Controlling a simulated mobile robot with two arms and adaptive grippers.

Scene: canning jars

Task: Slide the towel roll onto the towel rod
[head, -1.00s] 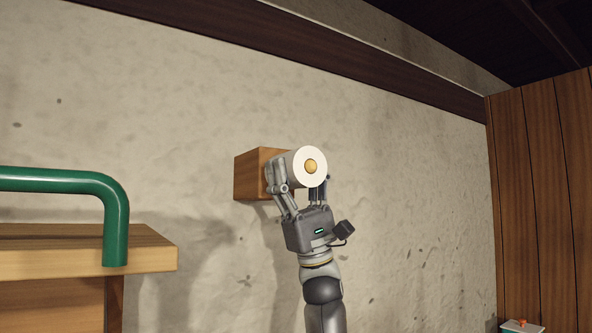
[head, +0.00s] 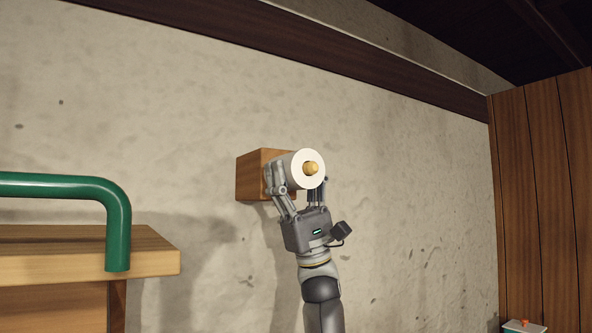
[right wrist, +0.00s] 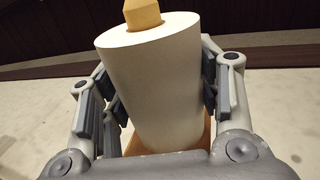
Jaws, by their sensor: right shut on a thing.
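The white towel roll (head: 300,170) is around the yellow towel rod (head: 311,168), whose tip sticks out of the roll's near end. The rod's wooden block (head: 251,176) is fixed to the wall behind the roll. My right gripper (head: 297,188) is shut on the roll from below, one finger on each side. In the right wrist view the roll (right wrist: 155,85) stands between the finger pads, and the rod tip (right wrist: 142,14) rises out of its far end. The roll hides the rest of the rod. My left gripper is not in view.
A wooden shelf (head: 80,262) with a green bent pipe (head: 118,225) stands at the left. A wood-panelled wall (head: 545,190) is at the right. A small box (head: 524,326) shows at the lower right. The plaster wall around the block is bare.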

